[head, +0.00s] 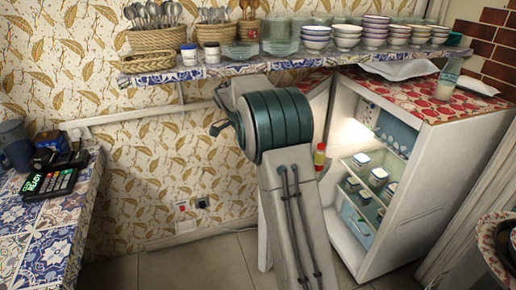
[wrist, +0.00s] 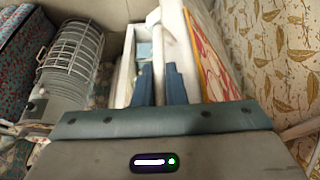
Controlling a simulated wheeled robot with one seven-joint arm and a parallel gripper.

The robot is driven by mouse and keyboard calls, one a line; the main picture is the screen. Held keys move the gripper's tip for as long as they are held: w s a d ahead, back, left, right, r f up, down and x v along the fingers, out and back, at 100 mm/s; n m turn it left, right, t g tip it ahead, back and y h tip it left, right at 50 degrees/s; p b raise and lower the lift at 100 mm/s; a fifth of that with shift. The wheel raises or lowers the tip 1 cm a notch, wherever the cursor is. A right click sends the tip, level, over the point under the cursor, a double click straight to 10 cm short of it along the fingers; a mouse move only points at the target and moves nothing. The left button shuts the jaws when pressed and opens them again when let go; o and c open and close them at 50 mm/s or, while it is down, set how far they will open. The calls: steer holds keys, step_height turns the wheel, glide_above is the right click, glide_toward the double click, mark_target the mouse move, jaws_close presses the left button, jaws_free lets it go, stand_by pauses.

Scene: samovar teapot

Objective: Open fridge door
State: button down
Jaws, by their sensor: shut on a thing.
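The small white fridge (head: 440,180) stands at the right in the head view, with its lit inside and shelves of small bowls showing. Its door (head: 316,112) stands ajar at the left of the opening, mostly hidden behind my arm. In the wrist view, the two blue fingers of my gripper (wrist: 160,86) are closed around a white upright part of the door (wrist: 158,50). I cannot tell whether this is its handle or edge. A gap into the fridge shows to the left of it. My gripper is hidden in the head view.
A shelf (head: 290,62) with bowls and baskets of cutlery runs above my arm. A tiled counter (head: 45,225) with a card reader (head: 52,184) stands at the left. The floor (head: 190,268) between counter and fridge is clear. A wire-fronted heater (wrist: 72,55) shows in the wrist view.

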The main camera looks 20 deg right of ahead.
steer(key=c, duration=1.5)
jaws_free()
steer(key=p+v, duration=0.1)
steer(key=v, duration=1.2)
steer(key=shift+r+p, duration=0.4)
